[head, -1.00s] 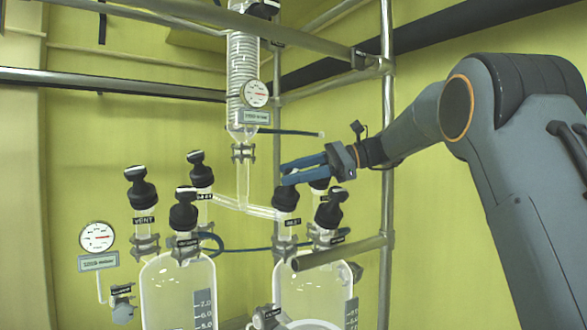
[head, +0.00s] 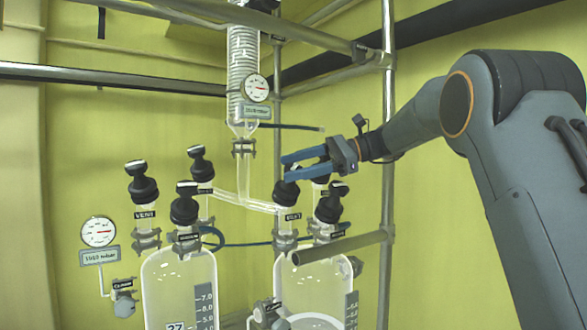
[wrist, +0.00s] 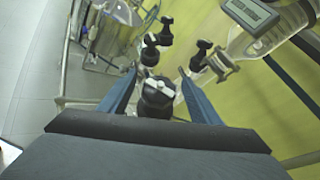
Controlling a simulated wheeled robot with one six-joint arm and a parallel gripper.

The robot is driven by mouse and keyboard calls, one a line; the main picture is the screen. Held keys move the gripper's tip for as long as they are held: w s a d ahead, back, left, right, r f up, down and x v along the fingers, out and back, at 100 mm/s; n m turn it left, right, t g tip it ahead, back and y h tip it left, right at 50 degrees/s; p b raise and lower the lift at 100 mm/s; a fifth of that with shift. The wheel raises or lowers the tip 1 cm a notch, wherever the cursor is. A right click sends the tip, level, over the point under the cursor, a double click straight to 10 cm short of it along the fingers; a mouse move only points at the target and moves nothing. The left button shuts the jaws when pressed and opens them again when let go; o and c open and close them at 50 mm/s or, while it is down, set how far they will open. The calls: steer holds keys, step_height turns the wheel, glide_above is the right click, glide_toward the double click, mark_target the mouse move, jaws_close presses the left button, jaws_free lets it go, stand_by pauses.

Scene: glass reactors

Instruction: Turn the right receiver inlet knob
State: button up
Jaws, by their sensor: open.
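The right receiver inlet knob (head: 286,194) is a black knob on a clear glass neck with an INLET label, above the right glass vessel (head: 330,280). In the head view, my gripper (head: 286,166) has its two blue fingers apart just above this knob. In the wrist view, a black knob with a white bar on top (wrist: 157,94) stands between the two spread fingers of my gripper (wrist: 158,92). No contact shows. Whether the fingertips are level with the knob cannot be told. The back of the knob is hidden.
A second black knob (head: 332,203) stands close to the right. More knobs rise over the left vessel (head: 178,280). A glass condenser (head: 243,70) with a gauge hangs above. A metal post (head: 387,150) stands behind the gripper.

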steer(key=b+v, duration=0.2)
steer(key=v, duration=0.5)
steer(key=shift+d, duration=0.2)
